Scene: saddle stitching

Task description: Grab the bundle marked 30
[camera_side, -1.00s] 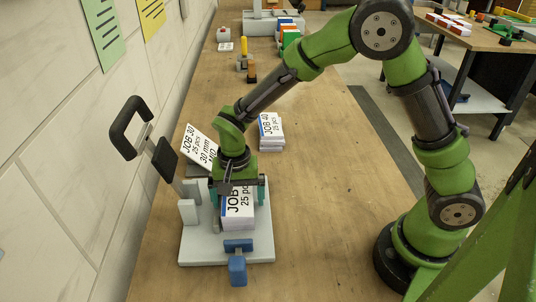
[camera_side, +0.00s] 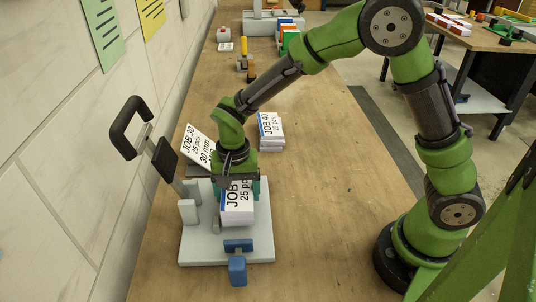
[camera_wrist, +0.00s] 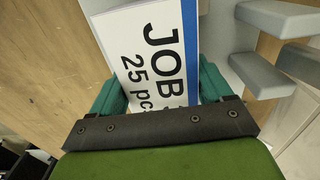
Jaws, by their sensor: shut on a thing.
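My gripper (camera_side: 239,188) is shut on a bundle (camera_side: 238,214) of white sheets with a blue edge stripe, over the grey base plate of the press. In the wrist view the teal fingers (camera_wrist: 161,90) grip the bundle (camera_wrist: 140,40) on its two sides. Its label reads "JOB" and "25 pcs"; the number is hidden by my gripper. I cannot tell how far it is above the plate. A tilted white card (camera_side: 199,147) behind reads "JOB 30, 25 pcs, 30 mm". Another bundle (camera_side: 271,128), marked "JOB 40", lies on the bench behind my gripper.
The grey press base (camera_side: 200,247) has a black lever handle (camera_side: 128,127) on the left and a blue clamp (camera_side: 238,262) in front. A wall runs along the left. Small tools and coloured blocks (camera_side: 290,40) stand farther back. The bench (camera_side: 310,200) to the right is clear.

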